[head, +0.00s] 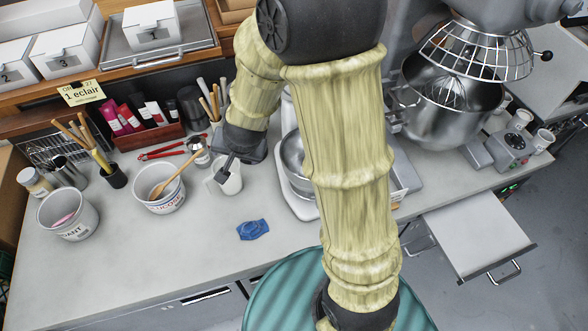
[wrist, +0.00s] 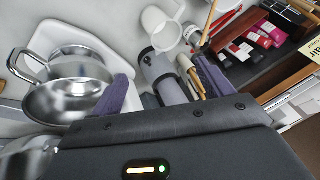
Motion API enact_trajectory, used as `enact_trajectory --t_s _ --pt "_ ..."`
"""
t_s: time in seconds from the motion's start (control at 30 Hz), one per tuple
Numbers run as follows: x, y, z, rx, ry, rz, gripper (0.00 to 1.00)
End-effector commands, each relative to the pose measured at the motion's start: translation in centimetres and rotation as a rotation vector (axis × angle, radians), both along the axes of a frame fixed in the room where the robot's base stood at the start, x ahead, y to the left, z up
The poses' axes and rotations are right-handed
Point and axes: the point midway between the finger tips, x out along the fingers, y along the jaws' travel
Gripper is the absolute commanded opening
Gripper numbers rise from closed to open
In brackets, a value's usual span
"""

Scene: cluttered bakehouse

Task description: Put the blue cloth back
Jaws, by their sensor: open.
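The blue cloth (head: 253,229) lies crumpled and flat on the grey counter (head: 200,262), near its front edge. My gripper (head: 224,170) is behind it and a little to the left, pointing down by a white jug (head: 231,181). In the head view one finger overlaps the jug; I cannot tell whether they touch. In the wrist view my gripper (wrist: 165,85) has its two fingers apart, with nothing held between them. The cloth does not show in the wrist view.
A scale with a steel bowl (head: 293,155) stands right of the jug, partly behind my arm. White tubs (head: 166,200) stand to the left, one with a wooden spoon. A red-brown box of packets (head: 150,133) is at the back. The counter around the cloth is clear.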

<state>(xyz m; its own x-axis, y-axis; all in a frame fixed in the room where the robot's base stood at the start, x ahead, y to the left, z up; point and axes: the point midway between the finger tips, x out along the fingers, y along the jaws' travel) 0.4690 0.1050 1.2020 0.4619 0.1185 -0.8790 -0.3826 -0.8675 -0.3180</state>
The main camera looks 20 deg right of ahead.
Motion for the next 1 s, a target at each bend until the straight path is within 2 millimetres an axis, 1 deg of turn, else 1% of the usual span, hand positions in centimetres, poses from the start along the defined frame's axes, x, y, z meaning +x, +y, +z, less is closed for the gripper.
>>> enact_trajectory --t_s 0.03,0.1,0.17,0.2,0.3,0.4,0.43,0.53,0.8,0.87,0.97,1.0 --pt "-1.1 -1.2 0.9 -0.024 0.009 0.055 0.79" --pt "-3.0 -2.8 1.7 -0.065 0.037 0.140 0.79" --pt "-4.8 -4.3 2.2 -0.106 0.067 0.208 0.79" --pt "-6.1 -5.4 2.5 -0.134 0.090 0.253 0.79" --pt "-9.1 -7.9 3.1 -0.207 0.146 0.346 0.79" --pt "-11.2 -9.7 3.5 -0.260 0.192 0.406 0.79" --pt "-11.7 -10.1 3.5 -0.271 0.202 0.416 0.79" --pt "-12.3 -10.6 3.6 -0.288 0.219 0.436 0.79" --pt "-12.3 -10.6 3.4 -0.288 0.218 0.437 0.79" --pt "-12.3 -10.5 3.0 -0.287 0.218 0.437 0.79" --pt "-12.2 -10.5 1.5 -0.287 0.218 0.436 0.79" --pt "-12.2 -10.5 0.7 -0.287 0.218 0.436 0.79"
